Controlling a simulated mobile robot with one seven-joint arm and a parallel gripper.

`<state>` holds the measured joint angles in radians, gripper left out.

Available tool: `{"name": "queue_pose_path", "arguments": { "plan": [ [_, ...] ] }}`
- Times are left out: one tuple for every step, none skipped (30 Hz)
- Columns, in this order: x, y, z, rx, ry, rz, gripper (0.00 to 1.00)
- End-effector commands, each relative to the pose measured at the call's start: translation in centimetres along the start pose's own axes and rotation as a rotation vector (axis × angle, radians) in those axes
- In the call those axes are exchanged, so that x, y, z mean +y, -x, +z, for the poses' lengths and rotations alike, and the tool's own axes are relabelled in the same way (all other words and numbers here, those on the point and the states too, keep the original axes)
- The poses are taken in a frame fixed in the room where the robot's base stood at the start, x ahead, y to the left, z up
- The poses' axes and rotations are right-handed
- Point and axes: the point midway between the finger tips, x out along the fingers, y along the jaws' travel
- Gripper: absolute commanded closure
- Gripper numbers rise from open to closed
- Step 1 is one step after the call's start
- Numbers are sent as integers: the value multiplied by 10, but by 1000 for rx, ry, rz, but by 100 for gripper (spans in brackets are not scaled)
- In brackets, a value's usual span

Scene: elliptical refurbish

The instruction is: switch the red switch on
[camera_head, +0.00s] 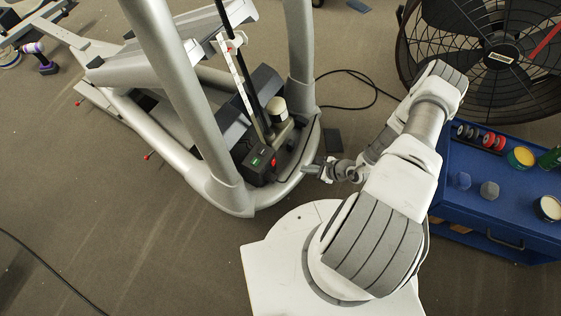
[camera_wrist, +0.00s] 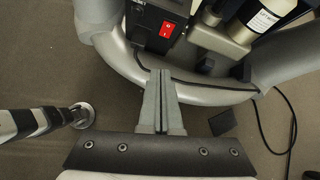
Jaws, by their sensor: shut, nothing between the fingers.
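The red switch (camera_wrist: 167,30) is a small red rocker with white marks on a black box (camera_wrist: 146,22), at the top middle of the wrist view. Which way the rocker is tipped is too small to tell. In the head view the red switch (camera_head: 273,161) shows at the right side of the black box (camera_head: 257,166), low inside the elliptical's frame. My gripper (camera_wrist: 160,75) is shut and empty, its fingertips pointing toward the box, below the switch in the wrist view. In the head view my gripper (camera_head: 308,169) is right of the switch, apart from it.
The elliptical's grey tube frame (camera_wrist: 200,92) curves around the box. A black fan (camera_head: 495,55) and a blue tool cart (camera_head: 500,190) stand at the right. A cable (camera_wrist: 290,120) lies on the floor. The floor at the lower left is mostly clear.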

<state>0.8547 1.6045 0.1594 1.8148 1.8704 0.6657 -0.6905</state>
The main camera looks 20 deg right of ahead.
Motion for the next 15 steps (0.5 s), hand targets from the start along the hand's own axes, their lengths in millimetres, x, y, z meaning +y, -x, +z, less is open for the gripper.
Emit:
{"name": "queue_pose_path", "arguments": {
  "plan": [
    [1,1,0,9,-59,3,100],
    [2,1,0,13,-92,4,100],
    [3,1,0,19,-131,4,100],
    [3,1,0,23,-156,5,100],
    [4,1,0,25,-177,5,100],
    [4,2,-1,28,-200,5,100],
    [4,2,-1,30,-214,5,100],
    [5,2,-1,32,-226,5,100],
    [5,2,-1,34,-237,5,100],
    [5,2,-1,34,-242,5,100],
    [5,2,-1,35,-246,5,100],
    [5,2,-1,35,-249,5,100],
    [5,2,-1,35,-250,5,100],
    [5,2,-1,35,-250,5,100],
    [5,2,-1,35,-250,5,100]
  ]
}}
